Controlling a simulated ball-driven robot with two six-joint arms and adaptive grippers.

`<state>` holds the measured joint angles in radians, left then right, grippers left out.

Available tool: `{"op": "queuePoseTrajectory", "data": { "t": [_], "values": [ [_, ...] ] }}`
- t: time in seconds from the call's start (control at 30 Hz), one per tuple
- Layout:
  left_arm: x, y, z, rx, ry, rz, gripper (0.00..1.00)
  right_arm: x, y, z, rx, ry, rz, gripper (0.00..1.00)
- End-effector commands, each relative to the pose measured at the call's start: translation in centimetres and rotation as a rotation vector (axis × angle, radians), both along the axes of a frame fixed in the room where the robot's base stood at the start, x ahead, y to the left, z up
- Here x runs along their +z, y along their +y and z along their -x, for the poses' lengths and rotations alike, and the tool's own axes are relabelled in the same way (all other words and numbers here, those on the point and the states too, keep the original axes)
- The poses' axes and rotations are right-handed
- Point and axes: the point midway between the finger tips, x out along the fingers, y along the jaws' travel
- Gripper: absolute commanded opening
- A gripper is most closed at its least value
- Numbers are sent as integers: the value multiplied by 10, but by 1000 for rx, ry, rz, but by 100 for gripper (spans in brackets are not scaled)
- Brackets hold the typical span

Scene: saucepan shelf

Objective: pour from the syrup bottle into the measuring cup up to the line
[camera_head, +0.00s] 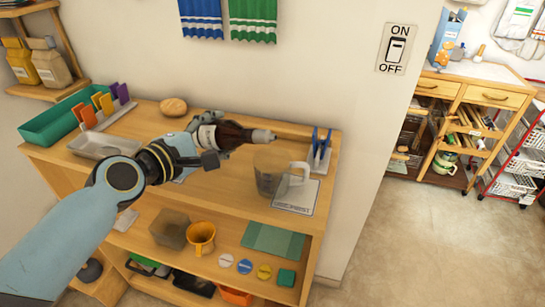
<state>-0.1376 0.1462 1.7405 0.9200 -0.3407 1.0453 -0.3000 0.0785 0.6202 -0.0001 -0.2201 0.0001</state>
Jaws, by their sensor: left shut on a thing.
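The syrup bottle (233,136) is dark brown with a pale label and a grey tip, and it lies nearly level in the air. My left gripper (206,142) is shut on its label end. The bottle's tip points right and shows just above the measuring cup (268,174) in the picture. The cup is clear with a pale handle on its right and stands upright on the shelf top. I cannot make out a stream, the fill line or the level inside. My right gripper is not in view.
A pale flat plate (297,196) lies by the cup, and a blue-pronged holder (319,151) stands behind it. A grey tray (104,146), a green bin (56,122) and a round brown thing (173,107) are to the left. The lower shelf holds an orange mug (201,238).

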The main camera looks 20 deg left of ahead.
Motion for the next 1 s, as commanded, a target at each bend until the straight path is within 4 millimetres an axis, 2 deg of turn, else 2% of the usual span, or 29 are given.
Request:
{"op": "queuePoseTrajectory", "data": {
  "t": [1.0],
  "values": [
    [1,4,-1,0,-15,-60,10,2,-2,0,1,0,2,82]
  ]
}}
